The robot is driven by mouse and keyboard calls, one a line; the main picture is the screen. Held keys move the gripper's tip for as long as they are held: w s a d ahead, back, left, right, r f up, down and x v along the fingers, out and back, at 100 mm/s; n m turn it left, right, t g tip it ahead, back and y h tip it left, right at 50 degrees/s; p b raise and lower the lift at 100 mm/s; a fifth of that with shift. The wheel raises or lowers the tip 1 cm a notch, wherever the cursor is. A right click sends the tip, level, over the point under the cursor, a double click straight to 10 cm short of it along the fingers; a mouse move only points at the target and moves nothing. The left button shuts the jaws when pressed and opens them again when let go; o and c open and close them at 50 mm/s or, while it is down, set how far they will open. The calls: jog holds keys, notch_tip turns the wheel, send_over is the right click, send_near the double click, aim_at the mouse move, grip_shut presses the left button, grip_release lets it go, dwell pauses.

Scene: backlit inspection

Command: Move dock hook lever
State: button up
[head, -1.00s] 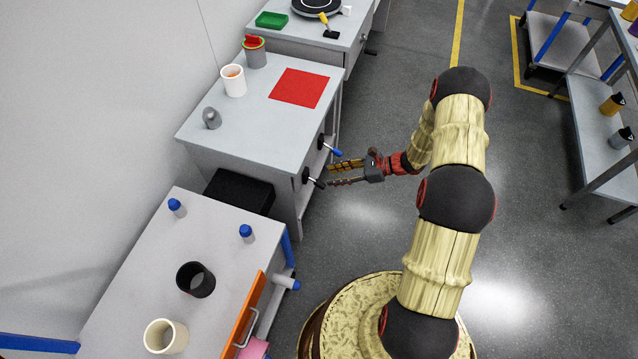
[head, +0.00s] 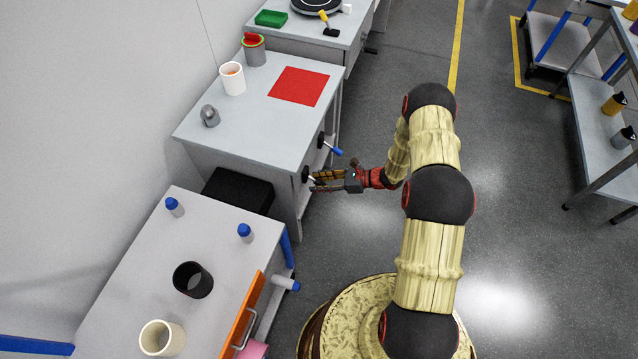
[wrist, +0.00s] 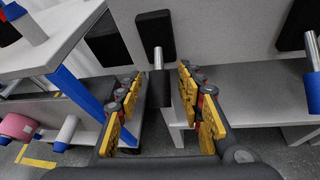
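Two levers stick out from the front of the grey cabinet. One has a black mount (head: 306,174), a metal shaft and a black grip (wrist: 160,89). The other has a blue grip (head: 336,151) and stands further back, also at the right edge of the wrist view (wrist: 313,86). I cannot tell which is named the dock hook lever. My gripper (head: 318,182) is at the black-grip lever. In the wrist view my gripper (wrist: 157,82) is open, with one yellow-padded finger on each side of the black grip and gaps showing. In the head view the fingers partly hide this lever.
The cabinet top (head: 250,120) bears a red mat (head: 299,86), a white cup (head: 232,80) and a grey can (head: 254,52). A front table (head: 225,215) with blue-capped bottles and an orange panel (head: 241,316) stands near left.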

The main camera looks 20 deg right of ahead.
jog(key=c, duration=0.3)
grip_shut()
dwell(0.7)
